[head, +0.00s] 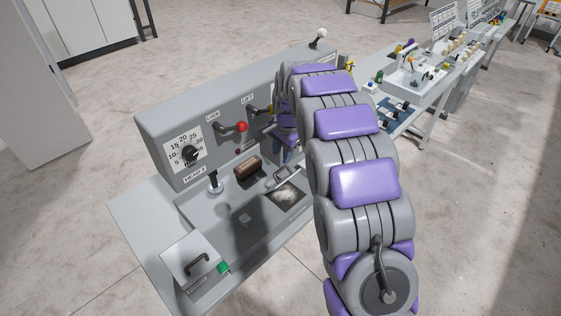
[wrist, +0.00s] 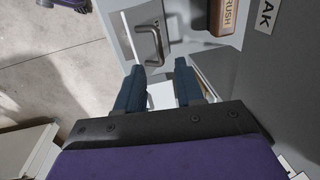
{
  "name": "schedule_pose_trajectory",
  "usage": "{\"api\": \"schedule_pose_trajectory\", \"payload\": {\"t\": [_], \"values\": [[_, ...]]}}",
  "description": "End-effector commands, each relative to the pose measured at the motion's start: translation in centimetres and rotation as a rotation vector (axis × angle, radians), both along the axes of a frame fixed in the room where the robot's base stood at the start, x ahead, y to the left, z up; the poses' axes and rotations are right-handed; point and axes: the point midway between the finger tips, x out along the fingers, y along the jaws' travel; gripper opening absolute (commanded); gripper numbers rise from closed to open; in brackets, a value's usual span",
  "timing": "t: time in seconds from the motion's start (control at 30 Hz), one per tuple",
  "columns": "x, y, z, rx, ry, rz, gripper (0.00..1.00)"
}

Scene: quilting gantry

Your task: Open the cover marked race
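No label reading "race" is legible in either view. In the wrist view, a pale panel with a grey bar handle (wrist: 151,44) lies just beyond my fingertips. It is probably the small handled piece (head: 283,178) in the head view, near the middle of the console. In the head view my arm hides much of the gripper.
A brown brush block (head: 248,168) stands beside the handled piece; it also shows in the wrist view (wrist: 221,18). The upright console face carries a dial (head: 189,153) and a red-knobbed lever (head: 242,127).

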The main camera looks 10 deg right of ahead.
Motion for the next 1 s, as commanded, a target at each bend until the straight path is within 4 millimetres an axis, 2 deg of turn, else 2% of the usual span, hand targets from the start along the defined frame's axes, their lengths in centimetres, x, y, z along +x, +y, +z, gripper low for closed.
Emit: {"api": "schedule_pose_trajectory", "payload": {"t": [0.03, 0.2, 0.43, 0.63, 0.9, 1.0], "values": [[0.0, -0.1, 1.4, 0.0, -0.006, -0.001, 0.37], [-0.5, -0.4, 5.0, 0.0, -0.003, 0.0, 0.37], [-0.8, -0.7, 8.7, -0.001, -0.002, -0.001, 0.37], [-1.1, -0.8, 10.0, -0.001, 0.003, -0.001, 0.37], [-1.1, -0.8, 10.1, -0.001, 0.003, -0.001, 0.37], [-1.1, -0.8, 9.9, 0.002, 0.0, -0.002, 0.28]]}}
